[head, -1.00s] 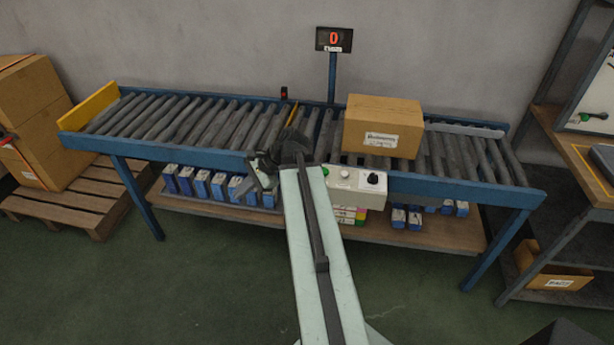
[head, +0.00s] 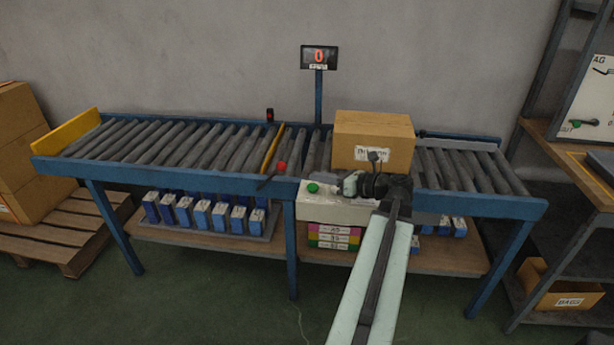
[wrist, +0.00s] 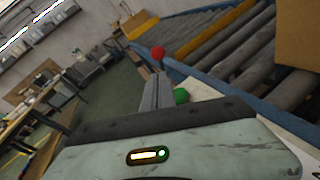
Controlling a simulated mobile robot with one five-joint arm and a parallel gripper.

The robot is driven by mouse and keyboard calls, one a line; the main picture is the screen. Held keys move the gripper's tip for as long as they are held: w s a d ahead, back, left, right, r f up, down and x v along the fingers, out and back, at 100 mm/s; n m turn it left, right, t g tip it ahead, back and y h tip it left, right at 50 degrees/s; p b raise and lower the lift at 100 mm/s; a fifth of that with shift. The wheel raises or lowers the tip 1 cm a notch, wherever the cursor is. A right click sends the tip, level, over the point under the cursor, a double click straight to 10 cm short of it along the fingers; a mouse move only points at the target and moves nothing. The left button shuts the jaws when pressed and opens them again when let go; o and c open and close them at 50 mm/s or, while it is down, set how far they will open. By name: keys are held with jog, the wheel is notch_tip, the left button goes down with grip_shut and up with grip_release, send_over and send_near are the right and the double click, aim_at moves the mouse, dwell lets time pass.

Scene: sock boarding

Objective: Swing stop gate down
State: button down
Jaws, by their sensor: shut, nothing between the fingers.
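The yellow stop gate (head: 271,150) is a narrow bar across the rollers, left of the display post. It also shows in the wrist view (wrist: 232,40). A lever with a red knob (head: 281,167) stands at the front rail beside it; the knob shows in the wrist view (wrist: 158,53) too. My gripper (head: 345,185) is over the control box, right of the lever and apart from it. In the wrist view my shut, empty fingers (wrist: 156,88) point toward the red knob. The gate's exact height against the rollers is hard to tell.
The control box (head: 338,207) has a green button (head: 313,187) close to my gripper. A cardboard box (head: 372,135) sits on the conveyor behind it. The display (head: 319,57) reads 0. A yellow end plate (head: 66,132) closes the left end. Rollers left of the gate are clear.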

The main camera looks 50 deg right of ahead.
jog(key=b+x, duration=0.1)
jog(key=x, duration=0.8)
